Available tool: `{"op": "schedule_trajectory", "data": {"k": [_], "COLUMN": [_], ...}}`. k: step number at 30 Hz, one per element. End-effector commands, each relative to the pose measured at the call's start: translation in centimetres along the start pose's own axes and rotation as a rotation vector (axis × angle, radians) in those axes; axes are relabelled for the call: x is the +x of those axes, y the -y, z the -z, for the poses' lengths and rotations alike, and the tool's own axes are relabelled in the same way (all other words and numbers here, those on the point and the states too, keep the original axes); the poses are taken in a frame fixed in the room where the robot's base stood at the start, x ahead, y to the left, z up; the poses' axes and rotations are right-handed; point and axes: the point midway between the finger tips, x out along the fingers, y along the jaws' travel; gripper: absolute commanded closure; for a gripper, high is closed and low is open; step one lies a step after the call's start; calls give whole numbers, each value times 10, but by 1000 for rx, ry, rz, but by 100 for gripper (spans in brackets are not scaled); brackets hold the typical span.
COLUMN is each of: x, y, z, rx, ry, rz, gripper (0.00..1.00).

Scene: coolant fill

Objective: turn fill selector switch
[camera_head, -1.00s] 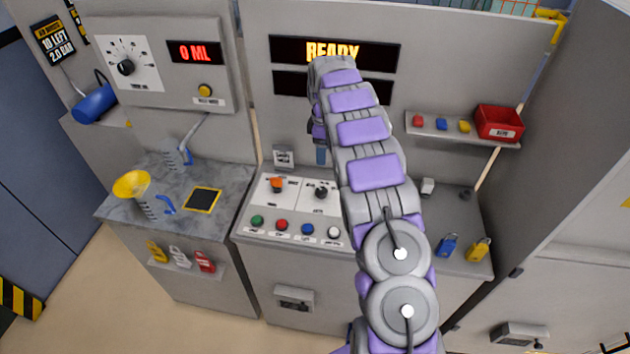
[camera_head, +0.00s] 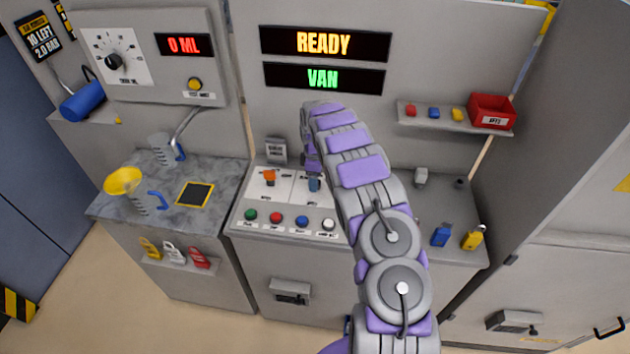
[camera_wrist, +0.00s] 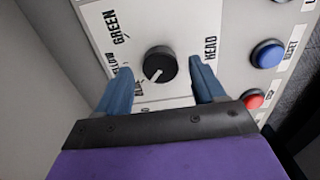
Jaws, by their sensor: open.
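The black selector knob (camera_wrist: 159,64) sits on a white panel in the wrist view. Labels around it include "GREEN" and "HEAD". Its white pointer line points to the lower left. My gripper (camera_wrist: 160,72) is open, with one blue finger on each side of the knob and a visible gap to each side. Whether the fingertips are down at the knob's depth is hard to tell. In the head view my gripper (camera_head: 314,184) hangs over the console's switch panel and hides this knob. An orange-handled switch (camera_head: 269,177) stands to its left.
Green, red, blue (camera_head: 302,221) and white buttons line the console front. The upper display (camera_head: 323,43) reads "READY", the lower one (camera_head: 323,78) "VAN" in green. A yellow funnel (camera_head: 123,181) stands on the left counter. A shelf with a red bin (camera_head: 491,112) is at right.

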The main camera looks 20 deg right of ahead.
Motion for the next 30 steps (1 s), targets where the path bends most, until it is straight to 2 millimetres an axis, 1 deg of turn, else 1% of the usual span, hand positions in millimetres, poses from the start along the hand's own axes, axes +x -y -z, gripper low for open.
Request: {"op": "schedule_trajectory", "data": {"k": [1, 4, 14, 30], "x": [5, 10, 13, 12], "y": [0, -1, -1, -1], "z": [0, -1, -1, 0], "rx": [0, 1, 1, 0], "ry": [0, -1, -1, -1], "rz": [0, -1, -2, -2], "gripper": [31, 31, 31, 83]}}
